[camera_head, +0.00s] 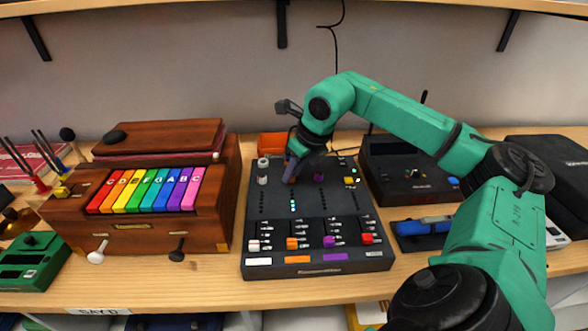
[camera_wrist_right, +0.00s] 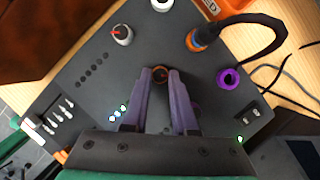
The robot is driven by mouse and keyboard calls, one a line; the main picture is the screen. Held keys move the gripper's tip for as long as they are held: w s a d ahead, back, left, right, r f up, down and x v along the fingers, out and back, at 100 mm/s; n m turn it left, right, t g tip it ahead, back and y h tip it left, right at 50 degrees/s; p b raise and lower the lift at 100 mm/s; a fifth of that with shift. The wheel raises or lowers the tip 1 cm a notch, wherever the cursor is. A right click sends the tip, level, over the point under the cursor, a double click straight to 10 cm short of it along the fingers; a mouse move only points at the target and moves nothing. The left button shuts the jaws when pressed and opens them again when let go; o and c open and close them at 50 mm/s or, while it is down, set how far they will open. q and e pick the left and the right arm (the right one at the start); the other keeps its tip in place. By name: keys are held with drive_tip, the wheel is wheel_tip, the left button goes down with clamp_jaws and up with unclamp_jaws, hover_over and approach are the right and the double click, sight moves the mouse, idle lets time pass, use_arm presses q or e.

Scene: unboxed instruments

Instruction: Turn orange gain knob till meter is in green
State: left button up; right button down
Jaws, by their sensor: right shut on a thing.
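The black mixer (camera_head: 283,267) lies on the shelf with white, orange, purple and red fader caps. My right gripper (camera_head: 291,178) reaches down at the top of its orange channel. In the right wrist view its purple-grey fingers (camera_wrist_right: 161,80) are shut on the orange gain knob (camera_wrist_right: 161,73), which shows between the fingertips. In the head view the fingers mostly hide that knob. The orange channel's meter (camera_head: 293,206) shows a few lit pale cyan-green lights; the lit lights also show in the right wrist view (camera_wrist_right: 117,113). My left gripper is out of view.
A black cable (camera_wrist_right: 262,22) rises from an orange plug nearby. A wooden box with rainbow keys (camera_head: 150,190) stands left, a black device (camera_head: 408,182) right.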

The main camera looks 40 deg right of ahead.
sight(311, 194)
idle(0.4)
drive_tip(key=c, duration=0.7)
unclamp_jaws()
drive_tip(key=p+v, duration=0.2)
drive_tip(key=v, duration=1.2)
drive_tip(key=shift+s+r, duration=0.2)
drive_tip(key=shift+r, duration=0.1)
